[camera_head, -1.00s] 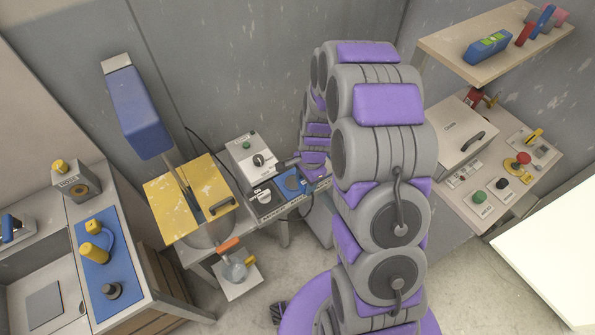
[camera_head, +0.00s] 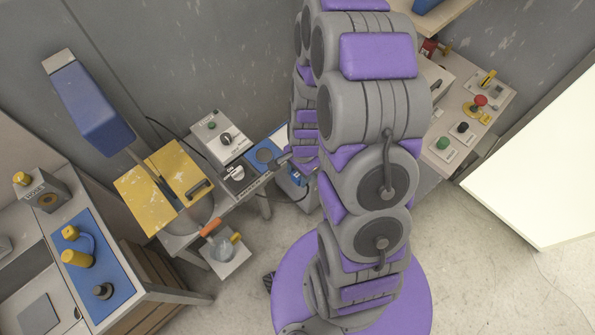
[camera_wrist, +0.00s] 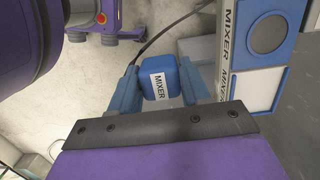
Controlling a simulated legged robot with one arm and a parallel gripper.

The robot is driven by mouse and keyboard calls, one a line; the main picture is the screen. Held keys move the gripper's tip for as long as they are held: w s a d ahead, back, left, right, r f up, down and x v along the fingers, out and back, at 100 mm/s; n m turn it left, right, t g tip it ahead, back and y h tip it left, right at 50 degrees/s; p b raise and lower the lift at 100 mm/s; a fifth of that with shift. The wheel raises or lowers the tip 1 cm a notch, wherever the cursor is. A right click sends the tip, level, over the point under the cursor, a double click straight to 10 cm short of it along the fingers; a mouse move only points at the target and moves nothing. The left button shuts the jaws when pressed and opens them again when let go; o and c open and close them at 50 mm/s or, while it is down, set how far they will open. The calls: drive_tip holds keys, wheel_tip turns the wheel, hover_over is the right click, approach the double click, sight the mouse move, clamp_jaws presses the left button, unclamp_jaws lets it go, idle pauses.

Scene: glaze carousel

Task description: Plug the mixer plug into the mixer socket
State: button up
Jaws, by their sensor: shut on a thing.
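The mixer plug (camera_wrist: 161,77) is a blue block with a white MIXER label in the wrist view. A dark cable runs up from it. My gripper (camera_wrist: 158,90) is shut on the plug, with one blue-grey finger on each side. To the right, apart from the plug, is a bench edge labelled MIXER. It bears a blue square with a grey disc (camera_wrist: 268,34) and a blue-framed pale panel (camera_wrist: 257,89). I cannot tell which of these, if either, is the mixer socket. In the head view my arm hides most of the plug's surroundings.
A grey switch box (camera_head: 222,137) stands at the back of the small bench. A control bench (camera_head: 462,128) is at right. Open floor lies in front.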

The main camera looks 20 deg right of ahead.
drive_tip(key=w+a, duration=0.2)
drive_tip(key=w, duration=0.6)
drive_tip(key=r, duration=0.2)
hover_over(263, 156)
drive_tip(key=shift+w+d, duration=0.2)
drive_tip(key=shift+f+b, duration=0.2)
drive_tip(key=shift+b, duration=0.1)
drive_tip(key=shift+f+b, duration=1.3)
drive_tip(key=shift+f, duration=1.45)
drive_tip(key=shift+s+p, duration=0.1)
drive_tip(key=shift+p, duration=0.9)
drive_tip(key=shift+f, duration=0.55)
